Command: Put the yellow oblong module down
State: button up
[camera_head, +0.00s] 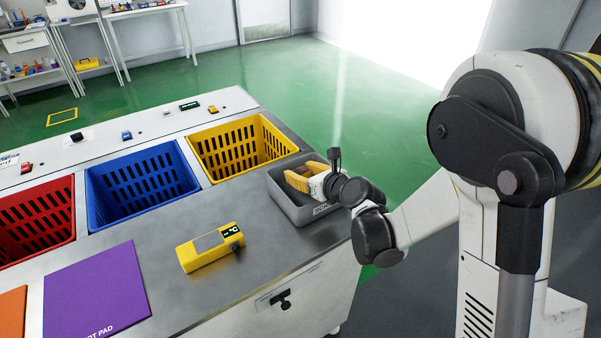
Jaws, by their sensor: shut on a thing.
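My gripper (311,183) reaches in from the right over a grey open bin (325,208) at the right end of the steel counter. It is shut on a yellow oblong module (296,181), which shows at its tip inside the bin's outline. The fingers are small and partly merge with the module. I cannot tell whether the module touches the bin's floor.
A yellow boxy device (207,252) with a screen lies on the counter in front. Red (40,222), blue (140,190) and yellow (240,148) crates are sunk in a row behind. A purple pad (95,290) lies front left. Bare steel surrounds the boxy device.

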jog(key=shift+f+b, duration=0.5)
jog(key=shift+f, duration=0.05)
jog(key=o, duration=1.2)
jog(key=shift+c, duration=0.2)
jog(key=shift+r, duration=0.15)
